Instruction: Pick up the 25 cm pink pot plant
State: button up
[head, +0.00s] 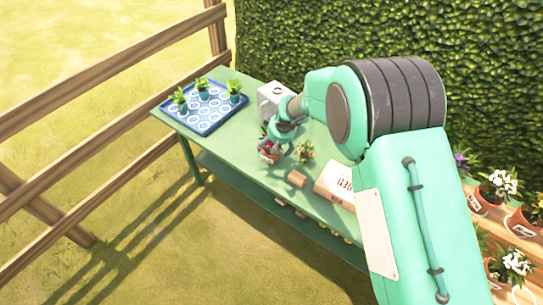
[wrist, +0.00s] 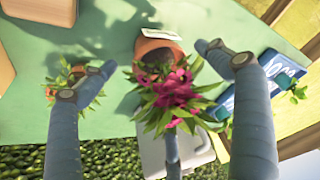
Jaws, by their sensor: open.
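The pink pot plant (wrist: 178,92) has pink flowers and green leaves in a terracotta pot (wrist: 160,46). In the wrist view it sits between the two spread fingers of my gripper (wrist: 156,58), with a visible gap on each side. In the head view my gripper (head: 283,142) is at the plant (head: 268,152) on the green table, partly covering it. The gripper is open. Flowers and leaves hide part of the pot, and a white label lies at its rim in the wrist view. I cannot judge the pot's size.
An orange-flowered pot plant (head: 305,152) stands close by, behind my left finger in the wrist view. A grey container (head: 271,97), a brown block (head: 297,178), a seed box (head: 336,184) and a blue tray of seedlings (head: 190,116) share the table. A fence and hedge border it.

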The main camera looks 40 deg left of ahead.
jog(key=shift+b+x, duration=0.65)
jog(key=shift+x, duration=1.25)
jog(key=shift+w+a+f, duration=0.1)
jog(key=shift+f, duration=0.65)
jog(key=c, duration=1.6)
notch_tip(320, 180, up, 10)
jog(key=shift+r+p, duration=0.1)
jog(key=shift+p, duration=0.9)
